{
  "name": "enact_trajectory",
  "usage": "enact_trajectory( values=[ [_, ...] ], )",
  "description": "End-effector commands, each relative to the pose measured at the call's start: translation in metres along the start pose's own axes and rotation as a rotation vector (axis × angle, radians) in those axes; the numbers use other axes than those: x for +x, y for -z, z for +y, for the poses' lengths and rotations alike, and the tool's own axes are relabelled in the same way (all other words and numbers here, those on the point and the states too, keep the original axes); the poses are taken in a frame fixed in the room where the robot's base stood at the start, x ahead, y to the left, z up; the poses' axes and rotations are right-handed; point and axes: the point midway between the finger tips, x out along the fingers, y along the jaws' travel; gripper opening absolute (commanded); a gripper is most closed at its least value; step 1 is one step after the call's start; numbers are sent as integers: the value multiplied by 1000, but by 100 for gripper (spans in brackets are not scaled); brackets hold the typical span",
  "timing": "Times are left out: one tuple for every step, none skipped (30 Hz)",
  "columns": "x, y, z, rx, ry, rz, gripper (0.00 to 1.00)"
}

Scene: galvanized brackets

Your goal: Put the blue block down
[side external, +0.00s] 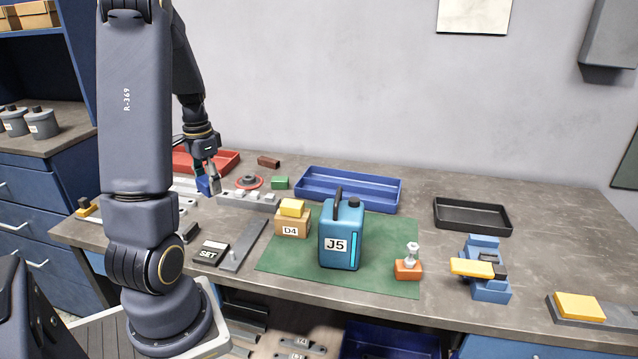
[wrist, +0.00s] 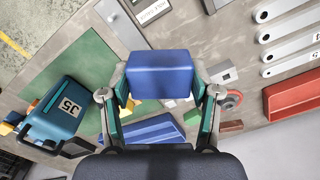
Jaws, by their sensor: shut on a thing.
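The blue block (wrist: 160,74) is between the two fingers of my gripper (wrist: 160,90) in the wrist view, one finger pressed on each side. In the side view the blue block (side external: 205,186) shows small at the end of my gripper (side external: 208,183), at the left-back part of the bench. It is close to the grey stepped metal piece (side external: 248,201) and left of the red ring part (side external: 250,182). I cannot tell whether the block's underside touches anything.
A green block (side external: 280,182) and a brown block (side external: 268,162) lie to the right. A blue tray (side external: 349,205) and a red tray (side external: 222,163) stand at the back. The blue J5 can (side external: 342,232) stands on the green mat (side external: 390,283).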

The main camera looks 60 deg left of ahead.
Motion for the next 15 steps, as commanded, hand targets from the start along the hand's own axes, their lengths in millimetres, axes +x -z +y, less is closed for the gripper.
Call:
enact_trajectory(
  values=[
    [-5, 27, -4, 73, 3, 0, 21],
    [-8, 42, -4, 118, 2, 0, 21],
    [-11, 63, -3, 177, 1, -1, 21],
    [-12, 80, -1, 225, 0, -1, 21],
    [-14, 96, 2, 270, 0, -1, 21],
    [-15, 119, 9, 334, -1, -1, 21],
    [-15, 136, 15, 380, -2, -2, 21],
    [-15, 153, 22, 426, -2, -1, 21],
    [-14, 174, 33, 488, -3, -2, 21],
    [-14, 190, 42, 532, -4, -2, 21],
    [-12, 205, 53, 576, -4, -1, 21],
    [-10, 224, 68, 633, -5, -2, 21],
    [-7, 238, 79, 674, -4, -2, 21],
    [-5, 250, 92, 715, -5, -3, 21],
    [0, 266, 109, 766, -5, -3, 21]
  ],
)
